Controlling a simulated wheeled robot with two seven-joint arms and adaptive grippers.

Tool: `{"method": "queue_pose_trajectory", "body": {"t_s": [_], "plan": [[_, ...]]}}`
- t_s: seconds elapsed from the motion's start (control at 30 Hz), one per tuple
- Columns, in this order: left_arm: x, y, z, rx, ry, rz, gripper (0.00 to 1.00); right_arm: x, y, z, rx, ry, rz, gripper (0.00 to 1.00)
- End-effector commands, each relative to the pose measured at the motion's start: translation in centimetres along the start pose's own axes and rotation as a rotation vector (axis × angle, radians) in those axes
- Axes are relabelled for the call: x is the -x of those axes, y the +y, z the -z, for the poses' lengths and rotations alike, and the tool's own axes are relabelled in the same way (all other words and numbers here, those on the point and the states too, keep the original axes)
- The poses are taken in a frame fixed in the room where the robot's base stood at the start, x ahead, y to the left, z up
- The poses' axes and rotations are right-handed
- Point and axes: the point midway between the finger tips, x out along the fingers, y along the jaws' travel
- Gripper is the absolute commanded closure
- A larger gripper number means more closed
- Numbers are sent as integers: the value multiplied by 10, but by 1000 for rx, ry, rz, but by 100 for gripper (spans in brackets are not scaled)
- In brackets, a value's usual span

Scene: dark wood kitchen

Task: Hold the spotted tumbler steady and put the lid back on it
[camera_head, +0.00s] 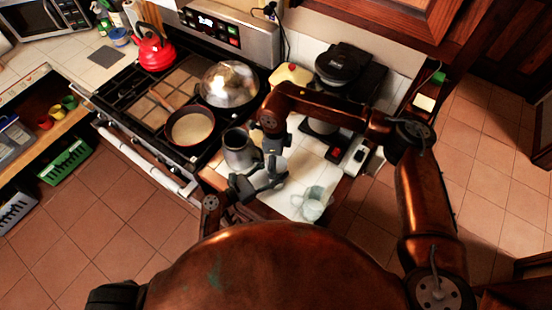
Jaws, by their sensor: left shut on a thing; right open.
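A dark grey, open-topped tumbler (239,150) stands upright on the counter, right of the stove. Its spots are too small to make out. My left gripper (243,186) is low at its near side, shut, apparently on the tumbler; the contact is partly hidden. My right arm reaches over from the right, and my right gripper (276,172) points down just right of the tumbler, open and empty. The two grippers overlap in the picture. I cannot pick out the lid for certain.
A pale, clear mug-like vessel (313,203) is at the counter's near right edge. A black appliance (345,65) stands behind my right arm.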

Motion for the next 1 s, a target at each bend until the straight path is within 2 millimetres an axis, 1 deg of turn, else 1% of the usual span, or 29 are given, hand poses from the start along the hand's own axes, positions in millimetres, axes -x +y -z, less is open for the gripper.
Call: {"method": "queue_pose_trajectory", "body": {"t_s": [0.1,0.13,0.7,0.77,0.97,1.0], "plan": [[0,0,-2,-1,-3,0,100,0,0,0,0,0,0,29],[0,0,-2,-1,-3,0,100,0,0,0,0,0,0,31],[0,0,-2,-1,-3,0,100,1,0,0,-1,0,1,70],[0,0,-2,-1,-3,1,100,1,0,0,-1,0,1,73],[0,0,-2,-1,-3,1,100,1,-1,0,-12,0,1,73],[0,0,-2,-1,-3,1,100,1,-1,0,-12,0,2,42]]}}
